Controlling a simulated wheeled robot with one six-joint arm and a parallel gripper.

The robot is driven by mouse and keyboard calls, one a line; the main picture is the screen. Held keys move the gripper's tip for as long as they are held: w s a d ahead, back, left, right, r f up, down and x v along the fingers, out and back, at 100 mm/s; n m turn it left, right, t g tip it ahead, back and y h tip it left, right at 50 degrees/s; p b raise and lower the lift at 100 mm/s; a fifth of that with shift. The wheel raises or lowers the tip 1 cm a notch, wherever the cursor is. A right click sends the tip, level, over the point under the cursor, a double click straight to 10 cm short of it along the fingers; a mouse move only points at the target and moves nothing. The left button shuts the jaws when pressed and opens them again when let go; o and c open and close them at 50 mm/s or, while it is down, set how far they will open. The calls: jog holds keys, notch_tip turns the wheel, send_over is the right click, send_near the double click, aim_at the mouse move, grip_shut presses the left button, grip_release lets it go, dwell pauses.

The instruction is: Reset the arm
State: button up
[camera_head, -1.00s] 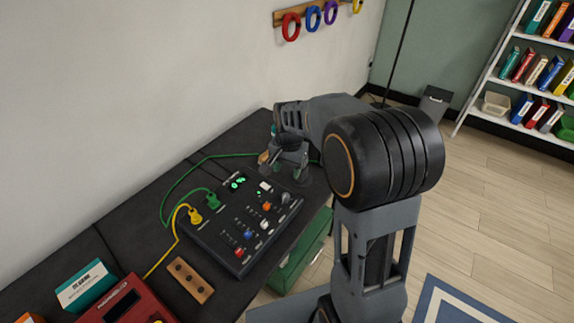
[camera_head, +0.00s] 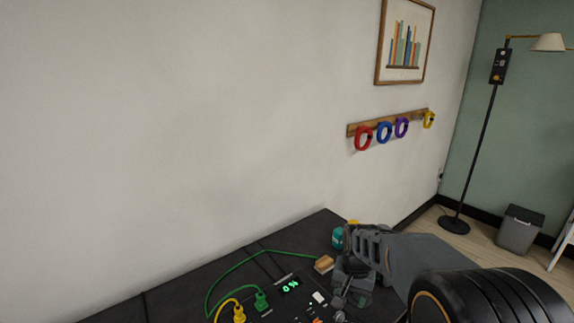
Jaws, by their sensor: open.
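My gripper (camera_head: 352,286) hangs at the end of my arm over the far right end of the dark bench, at the lower edge of the picture. It points down beside the black control panel (camera_head: 275,303), and nothing shows between its fingers. The panel has a green display reading 0%. A green plug (camera_head: 261,301) and a yellow plug (camera_head: 239,314) sit at its left side, with cables running from them. The lower part of the panel is cut off by the picture edge.
A wooden block (camera_head: 324,264) and a teal bottle (camera_head: 338,238) stand close to my gripper. A wall rack (camera_head: 357,129) holds several coloured rings. A floor lamp (camera_head: 481,150) and a grey bin (camera_head: 520,230) stand at right.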

jog(key=s+r+n+t+p, duration=0.2)
jog(key=s+r+n, duration=0.3)
jog(key=s, duration=0.9)
jog(key=shift+a+r+t, duration=0.45)
jog(key=shift+r+t, duration=0.25)
jog(key=shift+r, duration=0.8)
